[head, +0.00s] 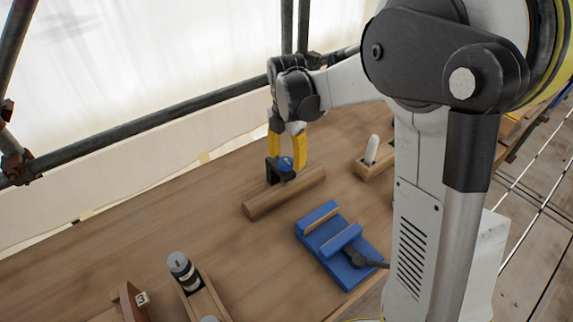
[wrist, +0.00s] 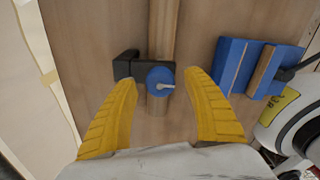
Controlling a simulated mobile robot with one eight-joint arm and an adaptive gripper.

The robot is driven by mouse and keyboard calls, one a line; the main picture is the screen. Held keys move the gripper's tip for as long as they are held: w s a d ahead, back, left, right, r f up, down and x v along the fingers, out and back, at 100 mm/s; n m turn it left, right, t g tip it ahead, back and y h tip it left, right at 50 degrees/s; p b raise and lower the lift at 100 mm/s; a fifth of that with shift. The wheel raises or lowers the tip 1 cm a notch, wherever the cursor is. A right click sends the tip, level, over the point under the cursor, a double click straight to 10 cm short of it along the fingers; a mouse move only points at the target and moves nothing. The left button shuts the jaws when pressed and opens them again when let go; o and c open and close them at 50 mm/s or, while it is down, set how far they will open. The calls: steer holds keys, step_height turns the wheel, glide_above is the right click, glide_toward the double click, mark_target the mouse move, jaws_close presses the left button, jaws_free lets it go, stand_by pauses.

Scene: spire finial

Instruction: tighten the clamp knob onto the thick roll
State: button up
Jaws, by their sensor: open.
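The thick roll (head: 300,192) is a brown wooden-looking cylinder lying on the wooden bench; it also shows in the wrist view (wrist: 164,35). A black clamp (head: 271,172) sits at the roll, and shows in the wrist view as a dark bracket (wrist: 127,66). Its round blue knob (head: 286,163) has a pale lever or mark and shows in the wrist view (wrist: 160,80). My gripper (wrist: 165,85) has yellow fingers, open, one on each side of the knob with gaps between; it points down over the clamp in the head view (head: 287,158). Whether the clamp touches the roll is unclear.
A blue vise (head: 318,219) with a black handle stands right of the roll. A wooden holder (head: 375,164) with a pale tool is behind it. A dark cylinder (head: 180,265) in a wooden tray is at front left. Scaffold pipes (head: 150,118) run along the back.

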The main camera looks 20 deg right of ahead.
steer(key=shift+f, duration=0.65)
steer(key=c, duration=1.2)
steer(key=shift+o, duration=0.2)
steer(key=shift+m, duration=0.3)
